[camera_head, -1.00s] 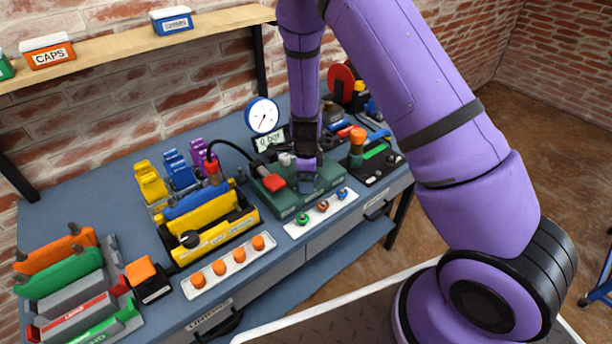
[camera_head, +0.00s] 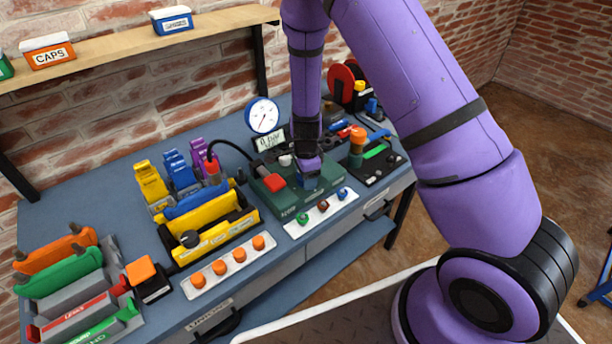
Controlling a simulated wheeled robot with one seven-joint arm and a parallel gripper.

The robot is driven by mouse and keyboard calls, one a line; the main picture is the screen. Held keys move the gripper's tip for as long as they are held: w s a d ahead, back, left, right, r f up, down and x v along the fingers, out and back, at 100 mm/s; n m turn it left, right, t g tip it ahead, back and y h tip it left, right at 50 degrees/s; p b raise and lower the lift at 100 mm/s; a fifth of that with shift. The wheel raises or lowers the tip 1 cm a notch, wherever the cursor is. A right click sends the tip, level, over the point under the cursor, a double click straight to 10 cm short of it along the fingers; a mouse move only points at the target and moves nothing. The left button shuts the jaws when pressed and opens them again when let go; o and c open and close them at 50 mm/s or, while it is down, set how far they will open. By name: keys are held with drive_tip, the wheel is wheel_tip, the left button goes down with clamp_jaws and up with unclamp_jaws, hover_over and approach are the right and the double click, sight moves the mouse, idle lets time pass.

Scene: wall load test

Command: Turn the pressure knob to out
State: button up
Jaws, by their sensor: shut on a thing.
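The green box (camera_head: 330,199) sits on the bench under my arm, with a red part (camera_head: 274,183) and a pale knob (camera_head: 285,160) on top. My gripper (camera_head: 309,176) points down at the box's top and is shut on a small blue knob (camera_head: 309,184), which the fingers partly hide. I cannot read the knob's marking or its turn position. The round white gauge (camera_head: 263,115) stands behind the box, with a small display (camera_head: 270,141) that seems to read 0 bar.
A strip with several coloured plugs (camera_head: 322,209) lies in front of the box. A yellow rack (camera_head: 212,232) stands left of it. A black base with an orange-topped green post (camera_head: 357,145) is close on the right. A black cable (camera_head: 232,146) arches behind.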

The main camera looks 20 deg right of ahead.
drive_tip(key=n, duration=0.4)
drive_tip(key=shift+n, duration=0.3)
drive_tip(key=n, duration=0.3)
drive_tip(key=shift+n, duration=0.4)
drive_tip(key=n, duration=0.3)
drive_tip(key=shift+n, duration=0.3)
drive_tip(key=n, duration=1.1)
drive_tip(key=shift+n, duration=0.3)
drive_tip(key=n, duration=0.3)
drive_tip(key=shift+n, duration=2)
